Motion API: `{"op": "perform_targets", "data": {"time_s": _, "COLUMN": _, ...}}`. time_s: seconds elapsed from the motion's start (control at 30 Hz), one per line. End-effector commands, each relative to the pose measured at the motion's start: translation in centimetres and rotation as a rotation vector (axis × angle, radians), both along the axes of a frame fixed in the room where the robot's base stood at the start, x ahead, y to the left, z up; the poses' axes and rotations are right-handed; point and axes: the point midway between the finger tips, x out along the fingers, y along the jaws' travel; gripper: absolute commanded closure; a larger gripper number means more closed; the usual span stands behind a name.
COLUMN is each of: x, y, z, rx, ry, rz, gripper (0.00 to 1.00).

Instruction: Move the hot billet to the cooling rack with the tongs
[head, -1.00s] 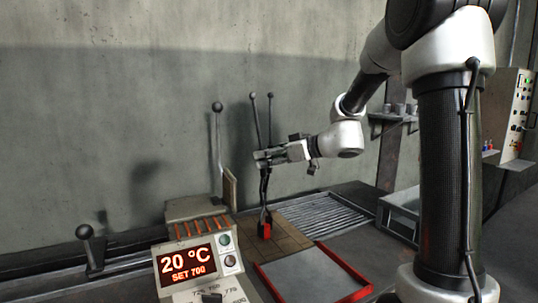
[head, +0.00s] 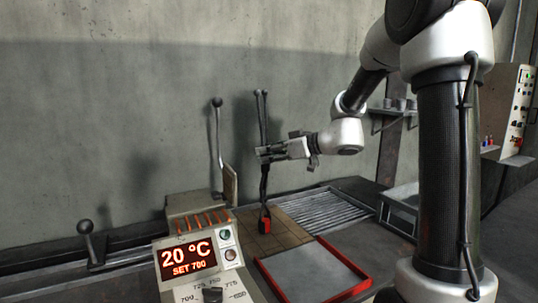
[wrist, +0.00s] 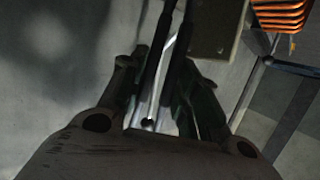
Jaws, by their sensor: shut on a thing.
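The black tongs (head: 264,185) hang upright from my gripper (head: 262,152), which is shut on their handles. The two handles rise close together above it. Their lower ends are at the small red billet (head: 265,227), which stands on the brown tiled surface (head: 290,236). The jaws partly cover the billet, and I cannot tell how firmly they grip it. The slatted metal rack (head: 325,210) lies just behind and to the right. In the wrist view the dark tong handles (wrist: 170,55) run between my gripper's fingers (wrist: 165,105); the billet is not visible there.
The control box (head: 188,262) reads 20 °C, SET 700. Behind it stands a block with orange bars (head: 200,224) and an upright lever (head: 217,135). A red-rimmed tray (head: 345,262) lies in front. A glass-sided box (head: 400,208) stands right of the rack.

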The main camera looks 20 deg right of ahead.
Motion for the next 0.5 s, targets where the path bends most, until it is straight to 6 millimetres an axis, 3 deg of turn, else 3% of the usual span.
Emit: {"op": "perform_targets", "data": {"time_s": 0.5, "x": 0.0, "y": 0.0, "z": 4.4, "rx": 0.000, "ry": -0.006, "rz": 0.001, "gripper": 1.00}}
